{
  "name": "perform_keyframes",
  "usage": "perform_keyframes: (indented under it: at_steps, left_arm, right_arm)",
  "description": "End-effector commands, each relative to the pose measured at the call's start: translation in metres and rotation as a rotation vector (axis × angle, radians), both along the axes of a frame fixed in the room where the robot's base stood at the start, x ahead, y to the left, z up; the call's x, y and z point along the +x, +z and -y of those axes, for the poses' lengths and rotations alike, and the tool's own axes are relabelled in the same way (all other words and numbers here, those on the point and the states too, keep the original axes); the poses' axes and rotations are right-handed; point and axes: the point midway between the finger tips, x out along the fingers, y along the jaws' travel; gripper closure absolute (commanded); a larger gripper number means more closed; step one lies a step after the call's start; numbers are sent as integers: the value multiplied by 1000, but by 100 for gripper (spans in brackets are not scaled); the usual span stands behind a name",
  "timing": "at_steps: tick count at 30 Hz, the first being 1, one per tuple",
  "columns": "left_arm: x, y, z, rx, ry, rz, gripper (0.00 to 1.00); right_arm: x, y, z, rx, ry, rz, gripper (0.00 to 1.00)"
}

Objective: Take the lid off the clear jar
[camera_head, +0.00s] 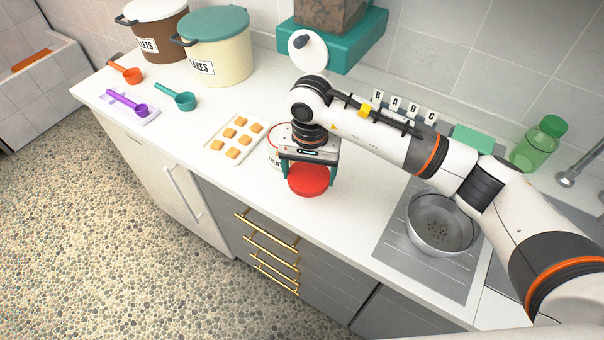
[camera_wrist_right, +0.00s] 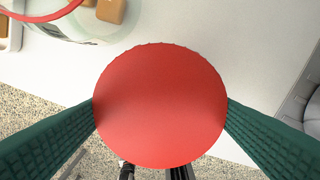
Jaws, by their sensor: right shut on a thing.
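A round red lid (camera_head: 308,180) is held between the teal fingers of my right gripper (camera_head: 308,173). In the right wrist view the lid (camera_wrist_right: 160,105) fills the middle, with a finger pressed on each side. The clear jar (camera_head: 272,158) stands on the white counter just left of the gripper, partly hidden by it. Its red-ringed open top shows at the upper left of the right wrist view, with the clear wall (camera_wrist_right: 70,27) below it. The lid is apart from the jar, toward the counter's front edge. My left gripper is not in view.
A white tray of biscuits (camera_head: 218,145) lies left of the jar. A metal bowl (camera_head: 440,225) stands to the right, under my right arm. Letter blocks (camera_head: 398,104) and a teal-based dispenser (camera_head: 345,50) are behind. Scoops and tubs are further left.

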Motion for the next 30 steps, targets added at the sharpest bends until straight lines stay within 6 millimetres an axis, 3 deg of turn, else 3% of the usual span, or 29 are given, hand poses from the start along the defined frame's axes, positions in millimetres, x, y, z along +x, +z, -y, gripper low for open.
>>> perform_keyframes:
  at_steps: [3,16,28,29,30]
  left_arm:
    - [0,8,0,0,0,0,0]
    - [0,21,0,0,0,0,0]
    - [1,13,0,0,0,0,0]
    - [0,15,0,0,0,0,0]
    - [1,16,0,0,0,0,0]
  right_arm:
    - [-1,-18,0,-1,0,-2,46]
    - [-1,-64,0,0,1,-2,46]
    - [0,-71,0,0,3,2,46]
    - [0,-70,0,0,3,2,14]
    - [0,-69,0,0,3,2,8]
